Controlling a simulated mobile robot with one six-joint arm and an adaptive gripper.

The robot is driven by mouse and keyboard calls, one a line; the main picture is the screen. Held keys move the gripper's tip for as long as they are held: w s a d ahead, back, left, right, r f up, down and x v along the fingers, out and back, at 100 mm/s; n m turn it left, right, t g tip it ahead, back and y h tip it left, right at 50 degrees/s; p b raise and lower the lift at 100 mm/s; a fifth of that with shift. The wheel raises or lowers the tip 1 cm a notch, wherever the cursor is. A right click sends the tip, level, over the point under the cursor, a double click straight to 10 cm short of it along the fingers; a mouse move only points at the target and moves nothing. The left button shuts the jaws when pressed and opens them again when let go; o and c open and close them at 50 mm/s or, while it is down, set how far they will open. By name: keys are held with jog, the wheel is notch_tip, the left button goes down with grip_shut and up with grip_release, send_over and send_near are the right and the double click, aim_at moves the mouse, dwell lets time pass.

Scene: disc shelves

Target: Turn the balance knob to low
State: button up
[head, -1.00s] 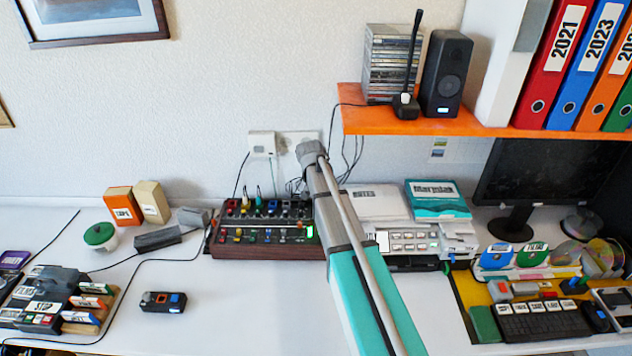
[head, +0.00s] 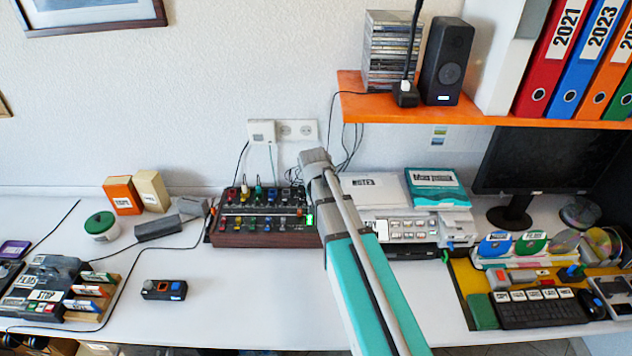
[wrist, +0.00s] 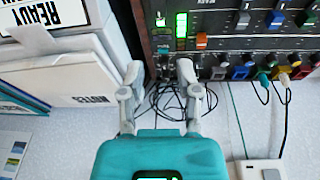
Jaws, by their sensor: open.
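The control panel (head: 265,238), a dark box with a wooden front and rows of coloured knobs, stands at the back of the desk in the head view. The knob labels are too small or cut off, so I cannot tell which knob is balance. My gripper (wrist: 160,68) is open and empty, with its fingertips beside the panel's edge, over the gap with loose cables. The head view hides the gripper behind my arm.
White boxes and papers (wrist: 70,75) stand close beside my gripper. Cables (wrist: 280,125) run from the panel to a wall socket (wrist: 262,170). An orange shelf (head: 430,108) hangs above right. The desk front is mostly clear around a small black device (head: 164,290).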

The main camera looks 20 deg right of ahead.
jog(key=s+a+n+g+y, duration=0.1)
jog(key=s+a+n+g, duration=0.1)
jog(key=s, duration=1.5)
jog(key=shift+a+f+n, duration=0.25)
jog(key=shift+a+n, duration=0.4)
jog(key=shift+n, duration=0.05)
jog(key=shift+s+d, duration=0.1)
